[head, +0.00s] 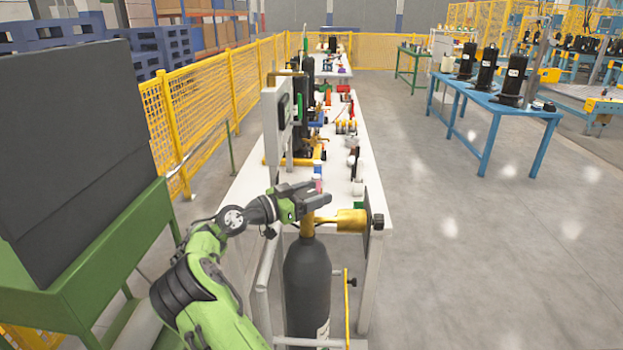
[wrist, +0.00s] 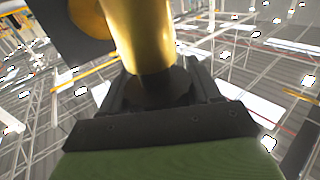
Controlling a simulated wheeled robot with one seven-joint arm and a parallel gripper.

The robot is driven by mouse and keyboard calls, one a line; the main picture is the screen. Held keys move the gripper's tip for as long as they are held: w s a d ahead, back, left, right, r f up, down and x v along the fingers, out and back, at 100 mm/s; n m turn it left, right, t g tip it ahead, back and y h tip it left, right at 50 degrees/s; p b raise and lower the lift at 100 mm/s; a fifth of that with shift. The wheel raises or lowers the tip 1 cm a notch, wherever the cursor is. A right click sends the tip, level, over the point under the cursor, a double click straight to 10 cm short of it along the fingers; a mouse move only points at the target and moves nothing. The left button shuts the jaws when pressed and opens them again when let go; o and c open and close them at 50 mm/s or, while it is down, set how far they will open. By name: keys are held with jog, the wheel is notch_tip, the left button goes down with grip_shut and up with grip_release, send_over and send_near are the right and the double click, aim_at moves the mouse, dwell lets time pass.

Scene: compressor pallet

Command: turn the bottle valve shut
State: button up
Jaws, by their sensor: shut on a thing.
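The bottle (head: 307,285) is black and stands upright at the near end of the white bench. Its brass valve (head: 345,221) sits on top, with a side outlet pointing right towards a dark plate and knob (head: 377,222). My gripper (head: 318,199) is at the top of the valve, coming from the left. In the wrist view the brass valve body (wrist: 148,35) rises from between the jaws. My gripper (wrist: 160,90) is shut on a dark part at the end of the brass body. The fingers hide most of that part, so its turn position cannot be told.
A white bench (head: 345,130) with several small parts runs away behind the bottle. A grey box on a post (head: 277,115) stands close behind my gripper. A green stand with a dark panel (head: 85,150) is at left.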

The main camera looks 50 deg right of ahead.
jog(key=m+g+p, duration=0.1)
jog(key=m+g+y+p, duration=0.1)
jog(key=p, duration=0.1)
jog(key=g+p, duration=0.1)
jog(key=g, duration=0.1)
jog(key=shift+s+r+m+y, duration=0.15)
jog(key=shift+r+m+y, duration=0.15)
jog(key=shift+m, duration=0.1)
jog(key=shift+s+a+f+m+g+y+p, duration=0.15)
jog(key=shift+m+g+y+p, duration=0.2)
jog(key=shift+m+g+y, duration=0.35)
jog(key=shift+s+f+m+g+y+p, duration=0.15)
jog(key=shift+m+g+y+p, duration=0.15)
jog(key=shift+m+g+y, duration=0.35)
jog(key=shift+g, duration=0.55)
jog(key=o, duration=1)
jog(key=shift+c, duration=0.2)
